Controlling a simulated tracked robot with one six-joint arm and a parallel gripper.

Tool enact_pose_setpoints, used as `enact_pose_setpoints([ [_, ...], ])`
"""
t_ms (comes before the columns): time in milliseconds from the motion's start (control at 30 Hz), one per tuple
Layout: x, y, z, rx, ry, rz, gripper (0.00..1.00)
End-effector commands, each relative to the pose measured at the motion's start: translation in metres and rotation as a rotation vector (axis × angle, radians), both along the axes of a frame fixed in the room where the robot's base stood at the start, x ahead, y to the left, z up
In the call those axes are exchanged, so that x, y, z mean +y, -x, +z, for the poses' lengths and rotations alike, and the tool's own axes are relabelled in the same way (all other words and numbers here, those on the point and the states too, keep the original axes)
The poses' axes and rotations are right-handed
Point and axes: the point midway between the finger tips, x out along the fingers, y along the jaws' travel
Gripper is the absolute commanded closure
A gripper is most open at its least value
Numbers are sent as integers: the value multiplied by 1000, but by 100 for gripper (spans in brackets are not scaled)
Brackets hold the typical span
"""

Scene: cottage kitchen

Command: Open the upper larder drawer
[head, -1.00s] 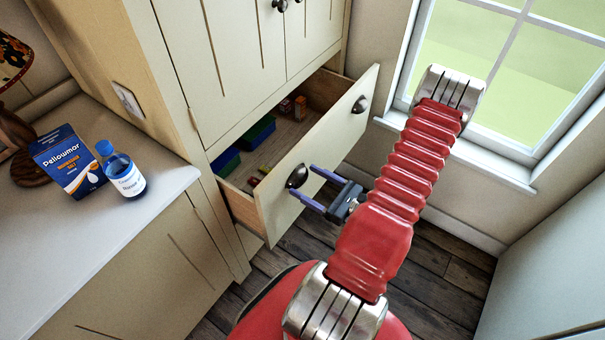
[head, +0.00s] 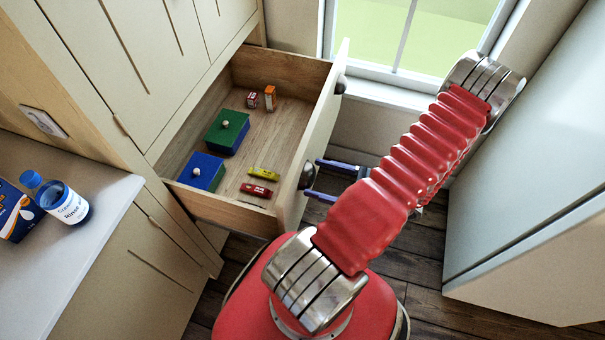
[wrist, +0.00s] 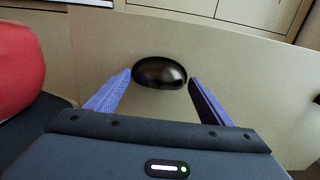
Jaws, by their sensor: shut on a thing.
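The upper larder drawer (head: 262,218) stands well pulled out of the cream larder, its wooden inside in full view in the head view. Its front carries two dark cup handles: the near one (head: 307,175) by my gripper and the far one (head: 342,85). My gripper (head: 322,178) has its blue fingers at the near handle. In the wrist view my gripper (wrist: 160,88) has one finger on each side of the dark handle (wrist: 160,72), shut on it. The drawer front (wrist: 230,70) fills much of that view.
The drawer holds a green box (head: 227,132), a blue box (head: 203,172), small red and orange cartons, and yellow and red packets. A bottle (head: 62,200) stands on the left counter (head: 95,225). A pale cabinet (head: 520,180) is at the right. Floor shows between.

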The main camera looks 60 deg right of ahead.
Motion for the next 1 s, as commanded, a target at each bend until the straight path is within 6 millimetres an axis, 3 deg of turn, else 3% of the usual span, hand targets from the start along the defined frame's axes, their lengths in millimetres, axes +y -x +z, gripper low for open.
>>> enact_pose_setpoints([
  [200,-8,33,0,0,-1,1,65],
  [400,-13,51,0,1,-2,3,65],
  [900,-14,56,0,-1,-1,7,65],
  [933,-14,56,0,-1,-1,7,25],
  [1000,-14,56,0,-1,-1,6,20],
])
